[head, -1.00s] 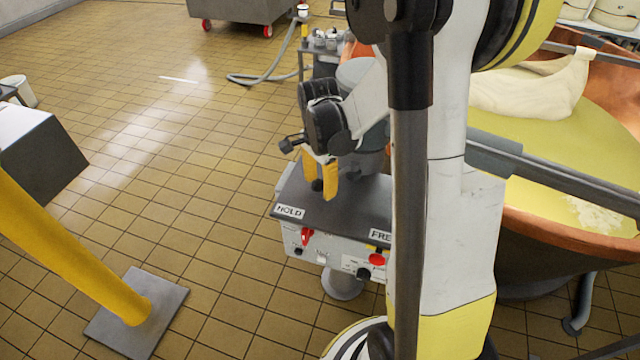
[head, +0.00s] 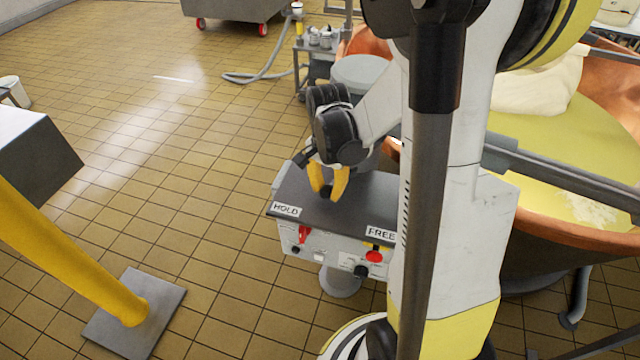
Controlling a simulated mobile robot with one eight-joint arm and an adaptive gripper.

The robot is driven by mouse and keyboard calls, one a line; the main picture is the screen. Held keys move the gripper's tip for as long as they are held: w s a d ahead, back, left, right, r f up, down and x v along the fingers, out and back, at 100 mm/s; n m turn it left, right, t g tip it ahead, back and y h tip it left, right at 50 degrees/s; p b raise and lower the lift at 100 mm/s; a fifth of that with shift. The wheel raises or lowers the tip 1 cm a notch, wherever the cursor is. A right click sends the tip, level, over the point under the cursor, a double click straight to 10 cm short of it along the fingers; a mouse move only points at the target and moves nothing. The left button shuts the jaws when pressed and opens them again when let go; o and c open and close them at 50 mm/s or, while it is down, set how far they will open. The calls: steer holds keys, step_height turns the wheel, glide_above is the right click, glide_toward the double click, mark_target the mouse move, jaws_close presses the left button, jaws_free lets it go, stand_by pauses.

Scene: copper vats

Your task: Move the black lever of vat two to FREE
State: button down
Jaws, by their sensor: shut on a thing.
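The control box (head: 352,212) of the vat has a dark top with a HOLD label (head: 287,210) at its left front and a FREE label (head: 381,233) at its right front. My gripper (head: 328,193), with yellow fingers, is over the left half of the top and shut on the black lever (head: 326,191). Only a small dark part of the lever shows between the fingertips. The lever is nearer HOLD than FREE. My arm hides the right end of the box.
The box front carries a red switch (head: 304,233), a red button (head: 374,256) and black knobs. A copper vat (head: 600,240) with yellow liquid stands at the right. A yellow post (head: 70,255) stands at the left. Tiled floor between is clear.

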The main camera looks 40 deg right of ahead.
steer(key=s+d+n, duration=0.1)
steer(key=s+n, duration=0.1)
steer(key=s+d+n, duration=0.2)
steer(key=n, duration=0.1)
steer(key=shift+s+d+n, duration=0.2)
steer(key=shift+s+n, duration=0.1)
steer(key=shift+s+d+n, duration=0.3)
steer(key=shift+d+n, duration=0.2)
steer(key=shift+n, duration=0.1)
steer(key=shift+s+d+n, duration=0.3)
steer(key=shift+d+n, duration=0.15)
steer(key=shift+n, duration=0.15)
steer(key=shift+s+d+n, duration=0.2)
steer(key=shift+d+n, duration=0.35)
steer(key=shift+n, duration=0.05)
steer(key=shift+s+d+n, duration=0.2)
steer(key=shift+d+n, duration=0.3)
steer(key=shift+n, duration=0.1)
steer(key=c, duration=1.1)
jaws_free()
steer(key=shift+d, duration=0.1)
steer(key=shift+r, duration=0.1)
step_height(320, 180, up, 12)
steer(key=shift+a, duration=0.2)
